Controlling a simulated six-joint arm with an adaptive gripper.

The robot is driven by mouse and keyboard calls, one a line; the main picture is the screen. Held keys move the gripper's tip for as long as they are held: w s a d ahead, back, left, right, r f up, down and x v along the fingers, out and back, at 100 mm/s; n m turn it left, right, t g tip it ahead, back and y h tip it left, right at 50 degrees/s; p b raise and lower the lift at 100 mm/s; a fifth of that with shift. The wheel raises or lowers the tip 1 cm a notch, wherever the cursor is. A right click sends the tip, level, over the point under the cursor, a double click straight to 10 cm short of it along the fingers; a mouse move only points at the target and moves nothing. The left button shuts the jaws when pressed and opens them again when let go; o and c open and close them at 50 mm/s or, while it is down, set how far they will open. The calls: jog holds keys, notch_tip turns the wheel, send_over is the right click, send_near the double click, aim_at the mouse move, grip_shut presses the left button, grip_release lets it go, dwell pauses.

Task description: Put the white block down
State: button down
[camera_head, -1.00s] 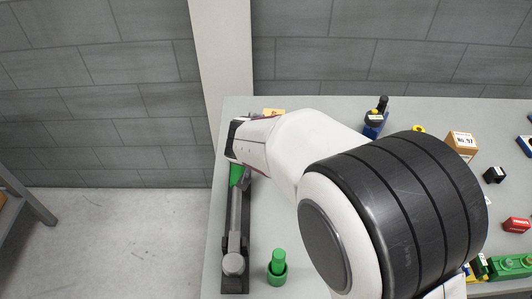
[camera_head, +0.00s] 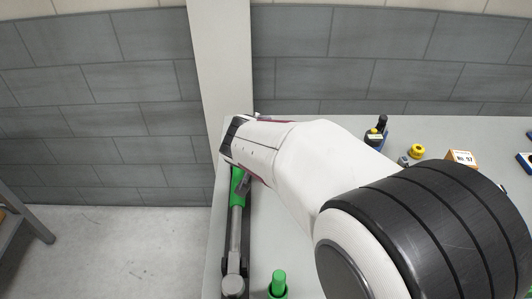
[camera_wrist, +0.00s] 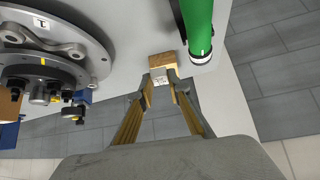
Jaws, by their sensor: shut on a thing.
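A green cylinder (camera_wrist: 198,25) with a white end is close beside the fingertips. In the head view a green and grey fixture (camera_head: 236,215) lies along the table's left edge.

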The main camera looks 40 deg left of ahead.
dwell(0.4)
jog(key=w+d+r+m+t+h, duration=0.1)
jog(key=w+d+r+m+h, duration=0.2)
jog(key=w+d, duration=1.1)
jog(key=w+d+r+m+h, duration=0.15)
jog(key=w+d+r, duration=0.35)
jog(key=w+d, duration=0.9)
jog(key=w+d+r+m, duration=0.2)
jog(key=w+d+r, duration=0.1)
jog(key=w+d, duration=0.5)
jog(key=d, duration=0.3)
jog(key=shift+r, duration=0.15)
jog(key=shift+w, duration=0.1)
jog(key=shift+f, duration=3.15)
jog(key=shift+f, duration=0.1)
jog(key=shift+f, duration=1.8)
